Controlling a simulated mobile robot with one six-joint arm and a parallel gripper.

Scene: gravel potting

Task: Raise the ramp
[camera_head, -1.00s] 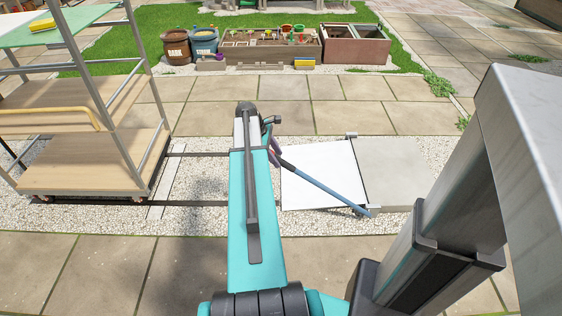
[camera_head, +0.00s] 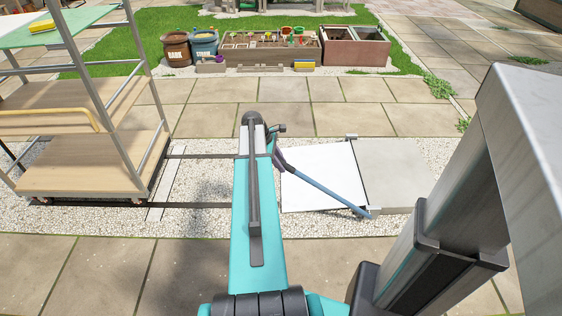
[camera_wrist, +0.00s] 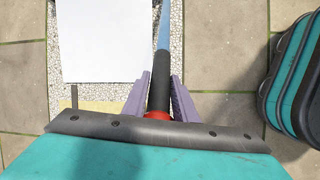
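The ramp is a white panel (camera_head: 318,182) lying low on the gravel, hinged at its right edge to a grey slab (camera_head: 393,172). A blue bar (camera_head: 330,193) rises from near its front right corner toward my gripper. In the wrist view the panel (camera_wrist: 103,40) is at upper left and the bar (camera_wrist: 162,32) ends in a black grip (camera_wrist: 160,88) with a red end. My gripper (camera_wrist: 160,84) has its purple fingers close along both sides of the black grip and looks shut on it. In the head view my arm partly hides the gripper (camera_head: 279,160).
A wheeled trolley with wooden shelves (camera_head: 85,178) stands at left, with dark rails (camera_head: 205,205) on the gravel between it and my arm. Planter boxes (camera_head: 272,48) and buckets (camera_head: 176,48) stand far back. Open paving (camera_head: 300,120) lies behind the ramp.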

